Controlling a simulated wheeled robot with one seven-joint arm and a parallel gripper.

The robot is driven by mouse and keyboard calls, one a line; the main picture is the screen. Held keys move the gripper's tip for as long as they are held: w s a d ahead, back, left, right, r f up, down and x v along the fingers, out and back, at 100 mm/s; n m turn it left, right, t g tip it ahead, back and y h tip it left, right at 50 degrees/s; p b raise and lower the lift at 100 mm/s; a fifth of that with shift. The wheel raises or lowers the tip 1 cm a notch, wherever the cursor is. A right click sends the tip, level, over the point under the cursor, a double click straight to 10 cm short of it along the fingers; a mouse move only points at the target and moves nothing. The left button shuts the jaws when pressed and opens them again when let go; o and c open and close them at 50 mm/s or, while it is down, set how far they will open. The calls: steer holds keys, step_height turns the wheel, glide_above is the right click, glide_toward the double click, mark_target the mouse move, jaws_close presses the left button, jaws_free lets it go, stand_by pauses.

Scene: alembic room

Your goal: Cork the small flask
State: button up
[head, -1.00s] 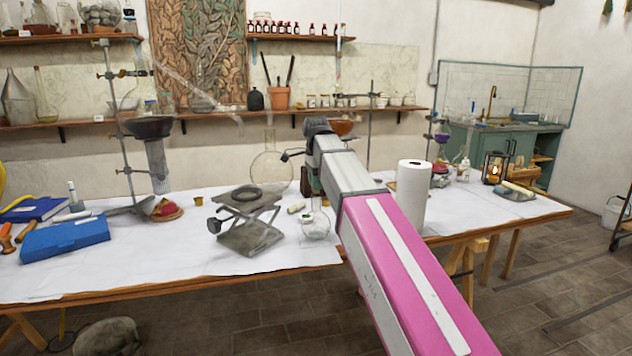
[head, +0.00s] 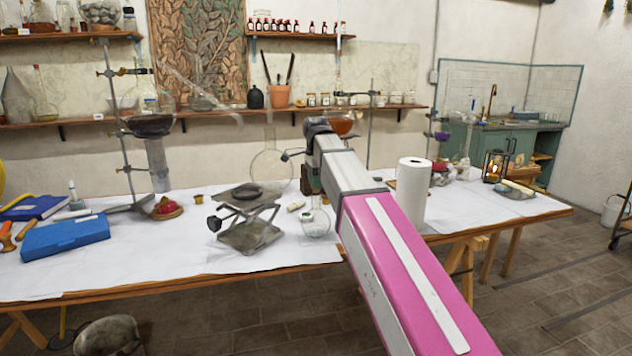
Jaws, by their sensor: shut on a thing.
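The small flask (head: 316,224) is a clear round-bottomed glass with a narrow neck. It stands on the white-covered table, just right of the lab jack and beside my pink and white arm. My gripper (head: 315,190) points down right above the flask's neck, partly hidden by my wrist. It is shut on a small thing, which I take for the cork. The cork is too small and too covered to make out, and I cannot tell whether it touches the flask's mouth.
The lab jack (head: 247,217) with a dark ring stands left of the flask. A large round flask (head: 271,166) stands behind. A paper towel roll (head: 412,192) is right of my arm. A blue box (head: 65,237) lies at far left.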

steer(key=shift+f, duration=0.9)
stand_by(3.0)
steer(key=o, duration=1.3)
steer(key=shift+r, duration=3.5)
